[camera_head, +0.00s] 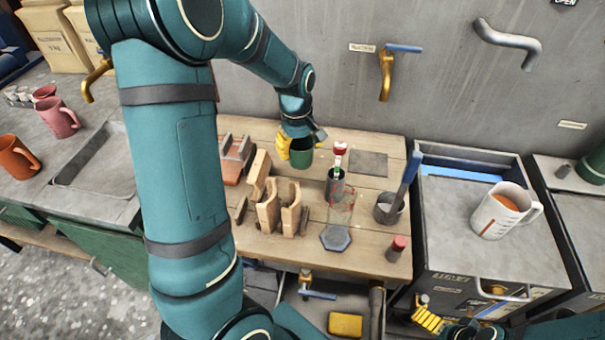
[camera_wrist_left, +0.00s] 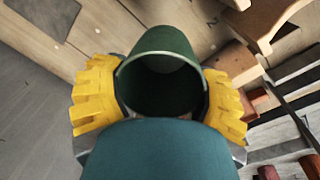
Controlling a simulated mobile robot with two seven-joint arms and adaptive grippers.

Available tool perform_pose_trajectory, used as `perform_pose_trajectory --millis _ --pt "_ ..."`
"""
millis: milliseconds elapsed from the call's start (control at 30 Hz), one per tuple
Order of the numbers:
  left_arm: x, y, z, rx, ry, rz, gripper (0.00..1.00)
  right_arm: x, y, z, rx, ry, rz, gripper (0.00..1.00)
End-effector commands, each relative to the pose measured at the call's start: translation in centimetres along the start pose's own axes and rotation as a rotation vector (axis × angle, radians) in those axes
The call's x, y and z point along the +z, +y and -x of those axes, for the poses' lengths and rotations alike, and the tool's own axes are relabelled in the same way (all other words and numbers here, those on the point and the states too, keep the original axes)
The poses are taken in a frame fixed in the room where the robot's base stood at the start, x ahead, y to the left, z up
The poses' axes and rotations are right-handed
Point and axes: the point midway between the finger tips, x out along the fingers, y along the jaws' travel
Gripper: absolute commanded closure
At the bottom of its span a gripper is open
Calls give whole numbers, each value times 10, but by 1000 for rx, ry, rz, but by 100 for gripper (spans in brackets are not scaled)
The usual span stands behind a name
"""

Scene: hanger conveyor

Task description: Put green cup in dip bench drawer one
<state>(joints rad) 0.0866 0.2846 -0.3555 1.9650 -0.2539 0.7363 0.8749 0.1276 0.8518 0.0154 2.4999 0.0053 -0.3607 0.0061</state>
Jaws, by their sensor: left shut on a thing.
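The green cup (camera_head: 301,157) is at the back of the wooden bench in the head view. My left gripper (camera_head: 288,150) is shut on it, with yellow fingers at its side. In the left wrist view the cup (camera_wrist_left: 160,75) sits between the two yellow fingers of my left gripper (camera_wrist_left: 158,100). I cannot tell whether the cup touches the bench top. My right gripper (camera_head: 428,318) shows at the bottom right, in front of the grey drawer cabinet (camera_head: 480,250). Its opening is unclear. A drawer front with a handle shows there.
Wooden forms (camera_head: 281,208), a glass cylinder (camera_head: 341,208), a red-capped bottle (camera_head: 398,248) and a grey pot (camera_head: 388,208) with a blue-handled tool crowd the bench. A white measuring jug (camera_head: 503,210) stands on the cabinet. Mugs (camera_head: 60,118) stand at the left by a sink.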

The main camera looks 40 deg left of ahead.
Motion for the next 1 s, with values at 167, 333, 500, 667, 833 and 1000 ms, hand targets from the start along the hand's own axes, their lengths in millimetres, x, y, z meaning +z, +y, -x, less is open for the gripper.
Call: perform_pose_trajectory --millis 167,333,500,667,833,1000 --pt "0 -3 -32 -3 -3 1 74 3 2 -7 -1 -5 2 3" --pt "0 -4 -56 -1 -1 1 74 5 4 -11 -1 -9 4 3" --pt "0 -4 -66 -1 -1 1 74 6 4 -12 -2 -11 4 3" --pt "0 -7 -88 -3 -2 1 74 7 6 -17 -2 -15 5 3" --pt "0 -6 -100 1 0 0 74 8 7 -18 -2 -17 6 3" --pt "0 -6 -98 1 0 0 74 8 7 -18 -2 -17 6 3"
